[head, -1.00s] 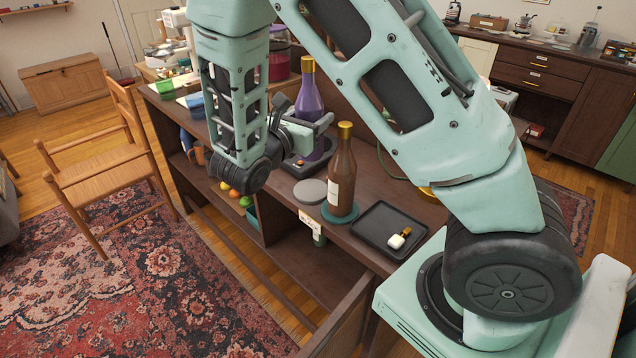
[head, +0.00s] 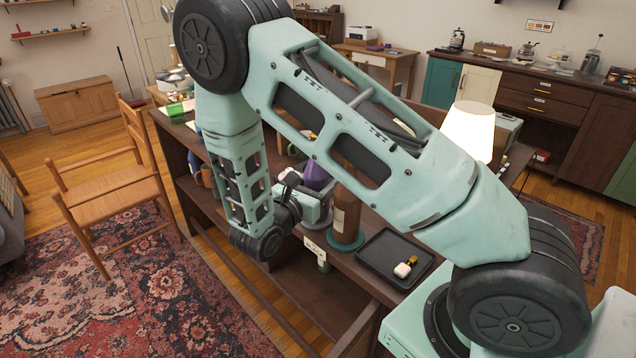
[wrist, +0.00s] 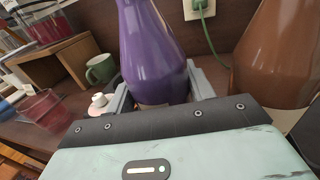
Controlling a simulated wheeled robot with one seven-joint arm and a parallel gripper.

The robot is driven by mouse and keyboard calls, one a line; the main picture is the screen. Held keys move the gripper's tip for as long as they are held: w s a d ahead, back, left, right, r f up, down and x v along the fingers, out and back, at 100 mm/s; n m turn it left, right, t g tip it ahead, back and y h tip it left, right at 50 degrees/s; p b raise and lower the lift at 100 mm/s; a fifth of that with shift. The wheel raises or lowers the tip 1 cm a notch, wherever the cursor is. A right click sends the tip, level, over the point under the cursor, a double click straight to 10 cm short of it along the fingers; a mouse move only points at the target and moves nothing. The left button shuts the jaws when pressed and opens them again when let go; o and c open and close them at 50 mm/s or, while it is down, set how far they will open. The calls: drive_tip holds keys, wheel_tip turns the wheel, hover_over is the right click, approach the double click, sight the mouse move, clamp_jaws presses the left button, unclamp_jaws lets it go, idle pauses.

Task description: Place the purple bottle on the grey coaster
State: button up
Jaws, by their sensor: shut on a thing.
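The purple bottle (head: 318,177) is upright at the counter's front edge, mostly behind my arm in the head view. In the wrist view the purple bottle (wrist: 150,50) stands between the two grey fingers of my gripper (wrist: 160,88), which is shut on it. In the head view my gripper (head: 312,194) is just left of the brown bottle. I cannot tell whether the purple bottle's base touches anything.
The brown bottle (head: 346,212) stands close on the right, on a teal coaster (head: 345,248); it also fills the wrist view's right side (wrist: 275,50). A black tray (head: 375,267) lies further right. A green mug (wrist: 100,69) and a plugged-in green cable (wrist: 209,32) are behind.

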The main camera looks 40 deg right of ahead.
drive_tip(key=o, duration=1.4)
drive_tip(key=shift+f, duration=0.15)
drive_tip(key=shift+o, duration=0.2)
